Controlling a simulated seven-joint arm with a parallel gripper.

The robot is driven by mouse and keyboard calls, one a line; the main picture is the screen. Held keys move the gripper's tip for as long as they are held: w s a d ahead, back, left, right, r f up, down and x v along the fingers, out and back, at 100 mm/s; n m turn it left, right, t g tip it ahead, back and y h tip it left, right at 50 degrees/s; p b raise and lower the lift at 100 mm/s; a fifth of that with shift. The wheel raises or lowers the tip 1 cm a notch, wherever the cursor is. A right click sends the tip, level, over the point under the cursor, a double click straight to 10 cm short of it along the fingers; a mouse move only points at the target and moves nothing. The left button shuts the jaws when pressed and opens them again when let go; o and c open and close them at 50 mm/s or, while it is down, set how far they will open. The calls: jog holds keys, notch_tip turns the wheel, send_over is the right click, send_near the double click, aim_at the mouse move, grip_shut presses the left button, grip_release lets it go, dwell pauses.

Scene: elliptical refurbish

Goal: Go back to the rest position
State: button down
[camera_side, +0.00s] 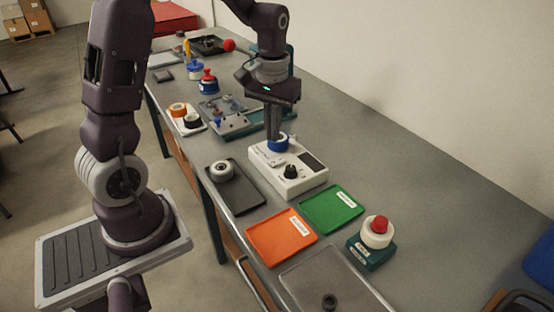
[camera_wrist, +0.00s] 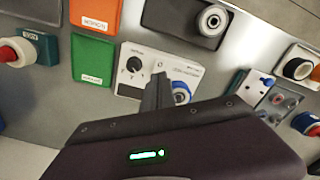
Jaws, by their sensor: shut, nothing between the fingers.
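My gripper (camera_side: 274,136) is shut and empty, pointing down over the white tester box (camera_side: 292,178). In the side view its fingertips are right by a blue ring (camera_side: 278,143) at the back of the box; I cannot tell whether they touch. In the wrist view my gripper (camera_wrist: 158,80) shows as a closed dark bar in front of the white tester box (camera_wrist: 140,62), with the blue ring (camera_wrist: 182,90) just to the right of the fingers. The box has a black knob (camera_side: 291,172) and a dark display.
An orange tray (camera_side: 270,245), a green tray (camera_side: 345,212) and a red button on a green base (camera_side: 377,232) stand in front. A dark tray (camera_side: 248,200) holds a grey-white wheel (camera_side: 222,171). A fixture plate (camera_side: 215,112) and several small parts lie behind. The bench along the wall is clear.

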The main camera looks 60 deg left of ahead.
jog(key=s+d+r+m+t, duration=0.3)
jog(key=s+d+r, duration=0.55)
jog(key=r, duration=0.25)
jog(key=s+d+r+m+t, duration=0.1)
jog(key=s+d+m+t, duration=0.1)
jog(key=s, duration=0.7)
jog(key=shift+s+d+r+m+t, duration=0.15)
jog(key=shift+s+d+m+t, duration=0.2)
jog(key=shift+d+m, duration=0.15)
